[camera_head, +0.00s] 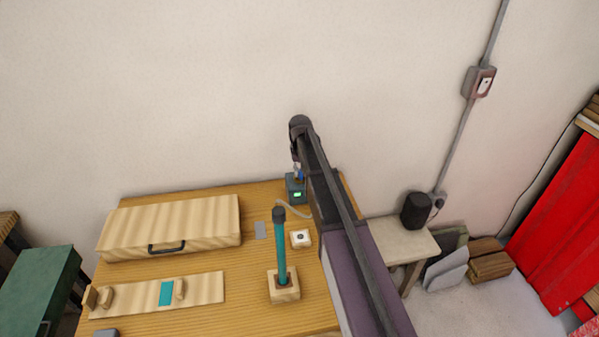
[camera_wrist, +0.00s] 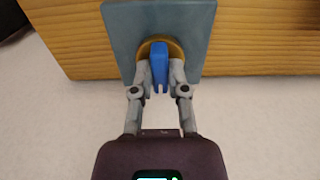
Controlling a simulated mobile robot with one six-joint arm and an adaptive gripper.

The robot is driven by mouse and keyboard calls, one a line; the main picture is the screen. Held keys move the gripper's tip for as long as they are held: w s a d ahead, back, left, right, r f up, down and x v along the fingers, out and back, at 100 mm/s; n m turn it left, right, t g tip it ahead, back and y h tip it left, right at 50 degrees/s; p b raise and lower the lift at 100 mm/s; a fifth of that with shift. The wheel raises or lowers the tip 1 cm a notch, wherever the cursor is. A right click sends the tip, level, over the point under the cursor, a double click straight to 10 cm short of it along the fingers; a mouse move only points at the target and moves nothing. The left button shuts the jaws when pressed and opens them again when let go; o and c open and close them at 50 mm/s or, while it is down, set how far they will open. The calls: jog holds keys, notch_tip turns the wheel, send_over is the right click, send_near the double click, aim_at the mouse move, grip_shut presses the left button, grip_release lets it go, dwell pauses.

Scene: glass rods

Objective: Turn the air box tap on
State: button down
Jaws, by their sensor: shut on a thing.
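The air box (camera_head: 296,188) is a small grey-blue box with a green display, at the back right of the wooden table in the head view. In the wrist view its grey-blue face (camera_wrist: 196,20) fills the top middle. The tap is a blue lever (camera_wrist: 160,62) on a round brass-coloured fitting (camera_wrist: 142,52). My gripper (camera_wrist: 161,80) has one finger on each side of the blue lever and is shut on it. The lever lies upright in the wrist picture. In the head view my arm hides part of the box, and the tap shows only as a small blue spot.
A blue-green tube stands upright in a wooden block (camera_head: 285,293) left of my arm. A closed wooden case (camera_head: 172,222) and a wooden strip with stops (camera_head: 207,288) lie at left. The wall is close behind.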

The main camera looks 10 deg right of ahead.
jog(key=shift+w, duration=0.1)
jog(key=c, duration=0.6)
grip_release()
jog(key=shift+c, duration=0.2)
jog(key=s, duration=2.9)
jog(key=shift+s, duration=0.2)
jog(key=shift+a, duration=0.1)
